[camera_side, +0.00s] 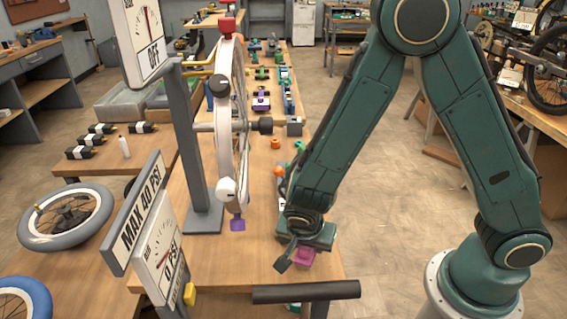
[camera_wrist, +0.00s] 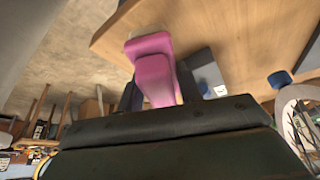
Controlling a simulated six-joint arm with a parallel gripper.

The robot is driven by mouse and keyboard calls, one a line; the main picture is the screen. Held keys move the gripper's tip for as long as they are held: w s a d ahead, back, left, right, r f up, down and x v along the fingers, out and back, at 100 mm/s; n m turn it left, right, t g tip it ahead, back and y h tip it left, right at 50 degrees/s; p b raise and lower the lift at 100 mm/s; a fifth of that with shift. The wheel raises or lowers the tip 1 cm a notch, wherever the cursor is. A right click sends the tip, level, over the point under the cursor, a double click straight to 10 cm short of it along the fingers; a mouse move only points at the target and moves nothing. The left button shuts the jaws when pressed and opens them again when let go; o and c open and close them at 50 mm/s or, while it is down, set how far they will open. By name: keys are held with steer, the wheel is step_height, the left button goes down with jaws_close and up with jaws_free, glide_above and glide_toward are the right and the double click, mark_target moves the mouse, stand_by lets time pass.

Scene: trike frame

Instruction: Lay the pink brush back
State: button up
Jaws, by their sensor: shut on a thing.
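The pink brush (camera_wrist: 152,68) is between the fingers of my gripper (camera_wrist: 158,98) in the wrist view, and the gripper is shut on it. Its lighter rounded end points away from the gripper, over the wooden table (camera_wrist: 220,25) near the edge. In the side view the pink brush (camera_side: 304,257) shows just below my gripper (camera_side: 298,250), low over the front right part of the table. I cannot tell whether the brush touches the table. The fingers partly hide it.
A wheel in a stand (camera_side: 232,120) with gauges stands left of my gripper. A dark horizontal bar (camera_side: 306,292) is in front. Orange (camera_side: 279,171) and green (camera_side: 300,146) parts lie behind. Several colored tools line the table farther back. A tire (camera_side: 65,218) lies at the left.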

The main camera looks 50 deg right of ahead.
steer(key=shift+f, duration=1.75)
steer(key=shift+f, duration=0.1)
steer(key=o, duration=1.1)
steer(key=shift+v, duration=6.1)
steer(key=shift+d, duration=0.1)
